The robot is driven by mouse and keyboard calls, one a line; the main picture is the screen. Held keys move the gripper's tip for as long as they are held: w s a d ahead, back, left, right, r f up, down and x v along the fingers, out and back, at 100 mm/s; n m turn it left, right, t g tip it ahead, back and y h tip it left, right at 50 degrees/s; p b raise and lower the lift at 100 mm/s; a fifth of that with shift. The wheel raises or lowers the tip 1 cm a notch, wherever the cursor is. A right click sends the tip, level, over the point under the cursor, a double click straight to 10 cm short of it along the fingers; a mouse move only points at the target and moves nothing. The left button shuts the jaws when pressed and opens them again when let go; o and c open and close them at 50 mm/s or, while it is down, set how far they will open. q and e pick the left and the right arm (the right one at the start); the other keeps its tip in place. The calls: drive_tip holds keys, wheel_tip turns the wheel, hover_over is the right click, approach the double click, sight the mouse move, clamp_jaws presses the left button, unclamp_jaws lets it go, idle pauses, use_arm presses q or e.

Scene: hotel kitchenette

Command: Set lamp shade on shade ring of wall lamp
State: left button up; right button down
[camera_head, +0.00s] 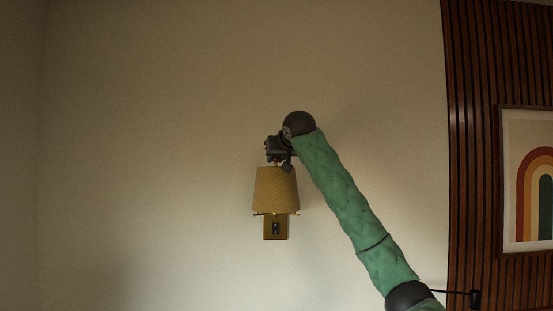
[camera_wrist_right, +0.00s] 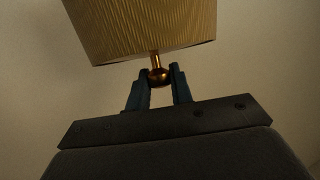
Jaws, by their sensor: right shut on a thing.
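The tan pleated lamp shade (camera_head: 275,189) is upright against the wall in the head view, directly over the wall lamp's brass base (camera_head: 275,229). My right gripper (camera_head: 287,166) is above the shade. In the right wrist view, the right gripper (camera_wrist_right: 159,78) has its fingers on either side of a brass ball knob (camera_wrist_right: 159,76), shut on it. A thin stem joins the knob to the shade (camera_wrist_right: 145,25). The shade hides the shade ring, so I cannot tell whether the shade rests on it. My left gripper is not in view.
Bare beige wall (camera_head: 150,150) surrounds the lamp, with free room on the left. Dark wood slats (camera_head: 475,60) and a framed rainbow picture (camera_head: 530,180) are on the right. My green right arm crosses the view from the lower right.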

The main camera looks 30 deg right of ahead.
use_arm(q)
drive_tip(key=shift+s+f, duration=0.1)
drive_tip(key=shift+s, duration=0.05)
use_arm(e)
drive_tip(key=shift+f, duration=0.1)
drive_tip(key=shift+f, duration=0.15)
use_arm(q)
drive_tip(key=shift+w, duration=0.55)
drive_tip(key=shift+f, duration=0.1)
use_arm(e)
drive_tip(key=shift+f, duration=0.15)
use_arm(q)
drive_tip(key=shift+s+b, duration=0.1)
drive_tip(key=shift+b, duration=0.2)
use_arm(e)
drive_tip(key=c, duration=1.4)
unclamp_jaws()
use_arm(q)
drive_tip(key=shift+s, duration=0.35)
use_arm(e)
drive_tip(key=shift+o, duration=1.2)
